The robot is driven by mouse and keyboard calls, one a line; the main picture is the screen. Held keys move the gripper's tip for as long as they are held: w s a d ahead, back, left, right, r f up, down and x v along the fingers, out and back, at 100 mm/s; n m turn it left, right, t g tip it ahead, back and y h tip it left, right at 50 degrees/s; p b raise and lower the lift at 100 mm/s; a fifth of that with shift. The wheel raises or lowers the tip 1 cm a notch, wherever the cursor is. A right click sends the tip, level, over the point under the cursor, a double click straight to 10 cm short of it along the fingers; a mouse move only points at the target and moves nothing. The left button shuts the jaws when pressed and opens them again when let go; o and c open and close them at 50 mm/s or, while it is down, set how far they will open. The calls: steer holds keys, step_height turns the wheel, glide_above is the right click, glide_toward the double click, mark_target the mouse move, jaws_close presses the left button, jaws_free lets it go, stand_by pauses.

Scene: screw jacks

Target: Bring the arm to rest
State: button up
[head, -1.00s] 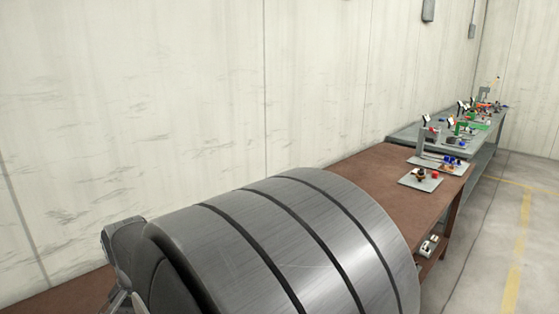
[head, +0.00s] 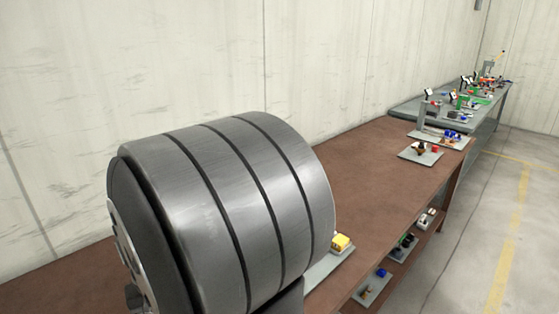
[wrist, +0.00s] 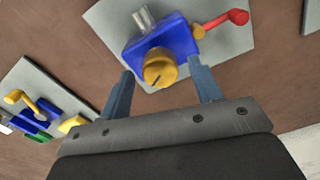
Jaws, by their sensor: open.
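My gripper (wrist: 162,66) shows in the wrist view with its two blue-grey fingers apart and nothing held between them. Beyond the fingertips is a blue screw jack (wrist: 178,40) with a round yellow knob (wrist: 160,68) and a red-ended handle (wrist: 237,17). It sits on a grey plate (wrist: 112,22). The knob shows in the gap between the fingers; I cannot tell how far it is from them. In the head view my grey arm link fills the left middle and my gripper is out of sight.
At the wrist view's left, another grey plate (wrist: 38,75) carries blue, yellow and green parts. In the head view, a yellow part (head: 340,243) lies beside my arm on the brown bench (head: 375,165). A grey bench (head: 405,108) with several devices stands farther back.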

steer(key=n, duration=0.4)
steer(key=shift+n, duration=2)
